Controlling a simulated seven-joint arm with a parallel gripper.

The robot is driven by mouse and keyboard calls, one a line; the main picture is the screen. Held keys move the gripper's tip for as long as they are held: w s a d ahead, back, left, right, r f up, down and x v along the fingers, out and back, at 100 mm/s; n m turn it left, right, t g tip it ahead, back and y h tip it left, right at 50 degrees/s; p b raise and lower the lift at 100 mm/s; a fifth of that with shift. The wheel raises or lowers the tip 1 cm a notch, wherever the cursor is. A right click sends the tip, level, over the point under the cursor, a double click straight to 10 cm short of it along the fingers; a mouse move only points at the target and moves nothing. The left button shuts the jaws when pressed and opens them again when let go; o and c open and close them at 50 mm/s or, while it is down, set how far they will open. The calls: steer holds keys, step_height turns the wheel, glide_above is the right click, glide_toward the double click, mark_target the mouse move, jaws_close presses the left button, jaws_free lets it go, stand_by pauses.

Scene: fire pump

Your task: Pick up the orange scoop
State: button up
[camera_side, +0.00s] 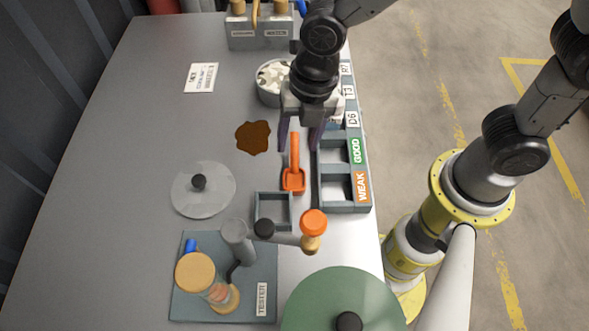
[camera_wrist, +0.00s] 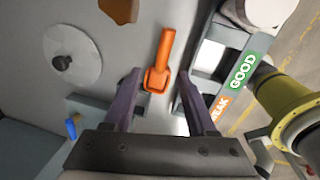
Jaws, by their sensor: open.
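The orange scoop (camera_side: 294,165) lies on the grey table, left of the sorting tray, with its handle pointing away toward the back and its bowl toward the front. My gripper (camera_side: 300,147) points down over the handle end, with its dark fingers apart. In the wrist view the scoop (camera_wrist: 161,65) shows ahead, between and just beyond the fingertips of my gripper (camera_wrist: 157,78). The fingers hold nothing. I cannot tell the exact height of the fingertips above the table.
The tray (camera_side: 319,193) labelled GOOD and WEAK stands right of the scoop. A small square frame (camera_side: 258,213) and the tester (camera_side: 262,262) are in front. A clear lid (camera_side: 183,190) and brown patch (camera_side: 253,137) lie left.

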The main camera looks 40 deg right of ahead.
mark_target(295, 154)
steer(key=shift+w+a+f, duration=0.1)
steer(key=shift+w+f, duration=0.05)
steer(key=shift+f, duration=1.35)
steer(key=shift+w+a+f, duration=0.1)
steer(key=shift+w+f, duration=0.05)
steer(key=shift+f, duration=1.3)
steer(key=shift+c, duration=0.2)
jaws_close()
